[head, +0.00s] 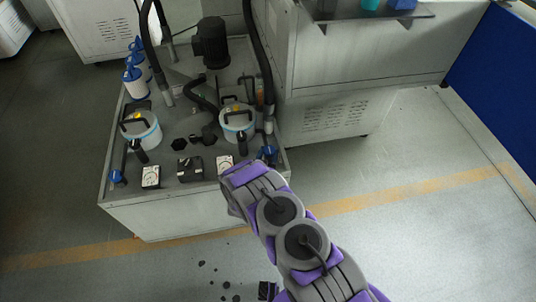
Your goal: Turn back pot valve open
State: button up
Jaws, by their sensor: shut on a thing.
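Two round filter pots with light blue bands stand on the grey tank unit, a left pot (146,137) and a right pot (237,128). I cannot tell which is the back pot. A blue valve handle (117,177) is at the unit's front left corner. Another blue valve handle (268,152) is at the right edge, just beyond the end of my arm. Each pot has a black lever-like part in front of it. My arm reaches up from the bottom right to the unit's front right edge. My gripper's fingers are hidden behind the arm, so their hold is not visible.
Gauges (151,177) and a dark box (190,169) line the unit's front edge. A black motor (211,42), thick black hoses and blue-capped canisters (135,80) stand behind. A large grey machine (365,50) is close on the right.

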jog(key=shift+d+n+y+p, duration=0.1)
jog(key=shift+n+y+p, duration=0.2)
jog(key=shift+y, duration=0.1)
jog(key=shift+s+d+n+y+p, duration=0.15)
jog(key=shift+n+y+p, duration=0.3)
jog(key=shift+y, duration=0.35)
jog(key=n+y, duration=0.2)
jog(key=shift+d+y, duration=0.2)
jog(key=shift+y, duration=0.2)
jog(key=n+y+b, duration=0.1)
jog(key=y, duration=0.1)
jog(key=n+g+y+b, duration=0.1)
jog(key=n+y, duration=0.1)
jog(key=y, duration=0.1)
jog(key=n+g+y+b, duration=0.1)
jog(key=n+y, duration=0.1)
jog(key=shift+w+d+f+y, duration=0.1)
jog(key=shift+w+d+y, duration=0.15)
jog(key=shift+d+y, duration=0.15)
jog(key=shift+w+n+g+y+b, duration=0.15)
jog(key=shift+n+g+y+b, duration=0.25)
jog(key=shift+n+g+y, duration=1.35)
jog(key=shift+g+y, duration=0.25)
jog(key=shift+y, duration=0.1)
jog(key=o, duration=1)
jog(key=shift+o, duration=0.2)
